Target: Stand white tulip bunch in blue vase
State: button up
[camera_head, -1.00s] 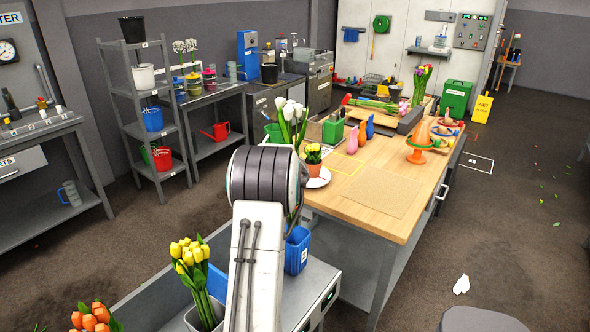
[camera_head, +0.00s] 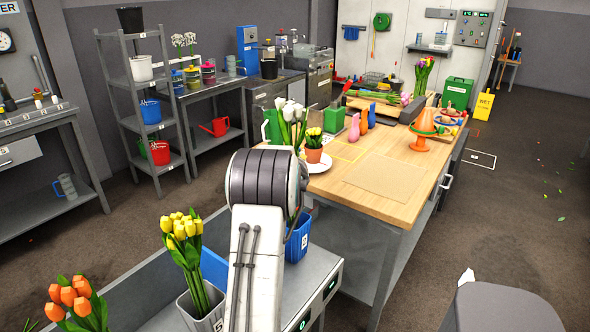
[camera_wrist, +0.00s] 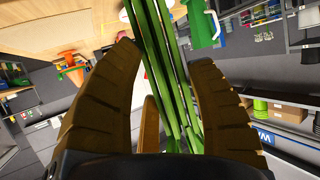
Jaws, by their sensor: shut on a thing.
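The white tulip bunch (camera_head: 290,115) shows upright beyond my arm in the head view, white heads on green leaves. In the wrist view, its green stems (camera_wrist: 172,75) pass between the two brown fingers of my gripper (camera_wrist: 165,57), which is shut on them. In the head view my own arm hides the gripper and the lower stems. The blue vase (camera_head: 299,240), square with a white label, stands on the grey surface just right of my arm, partly hidden by it. Its inside cannot be seen.
Yellow tulips (camera_head: 184,240) stand in a grey vase (camera_head: 203,308) left of my arm, with orange tulips (camera_head: 75,300) nearer. The bench's front is clear.

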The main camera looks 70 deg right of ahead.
notch_tip(320, 180, down, 12)
jog(key=b, duration=1.1)
jog(key=shift+f+b, duration=0.5)
jog(key=shift+b, duration=0.4)
jog(key=o, duration=1.7)
jog(key=shift+f, duration=0.1)
jog(key=shift+a, duration=0.1)
jog(key=v, duration=1.2)
dwell(0.7)
